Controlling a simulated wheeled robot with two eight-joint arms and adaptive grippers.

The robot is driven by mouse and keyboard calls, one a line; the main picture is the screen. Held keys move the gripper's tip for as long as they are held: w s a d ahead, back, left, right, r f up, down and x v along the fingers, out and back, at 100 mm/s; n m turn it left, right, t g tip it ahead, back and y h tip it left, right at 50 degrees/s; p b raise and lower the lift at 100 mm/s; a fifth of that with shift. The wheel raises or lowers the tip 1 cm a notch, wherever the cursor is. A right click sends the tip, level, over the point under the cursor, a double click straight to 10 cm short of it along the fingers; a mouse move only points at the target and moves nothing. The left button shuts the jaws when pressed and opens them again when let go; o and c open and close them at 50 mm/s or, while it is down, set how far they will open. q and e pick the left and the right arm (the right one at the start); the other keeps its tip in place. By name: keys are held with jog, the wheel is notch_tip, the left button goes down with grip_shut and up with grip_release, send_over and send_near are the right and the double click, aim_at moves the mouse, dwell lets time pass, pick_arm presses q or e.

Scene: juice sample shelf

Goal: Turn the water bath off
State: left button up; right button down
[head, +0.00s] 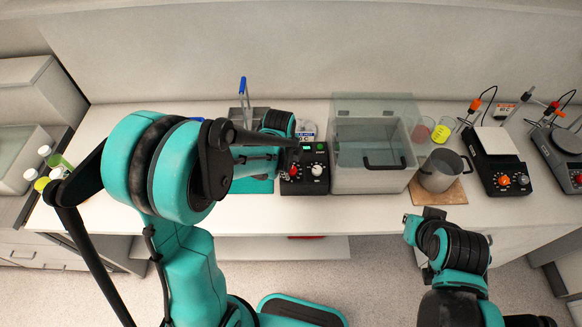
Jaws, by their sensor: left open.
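The water bath is a clear-walled grey tank (345,178) with a raised transparent lid and a black handle. A black control box (291,187) touches or nearly touches its left side. The box has a small green lit display (306,148), a red knob or switch (293,171) and a pale knob (317,170). My left gripper (288,150) is open at the box's upper left edge, with a dark finger reaching over it. Contact with a control cannot be told. The right arm is folded at the lower right; its gripper end (432,214) is unclear.
A metal pot (441,172) stands on a wooden board (458,194) right of the bath. Red and yellow beakers stand behind it. Hotplates (500,176) with knobs and probes stand further right. Capped bottles (45,151) are at the far left. The bench front is mostly clear.

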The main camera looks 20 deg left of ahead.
pick_arm(q)
jog(key=shift+x, duration=0.8)
grip_shut()
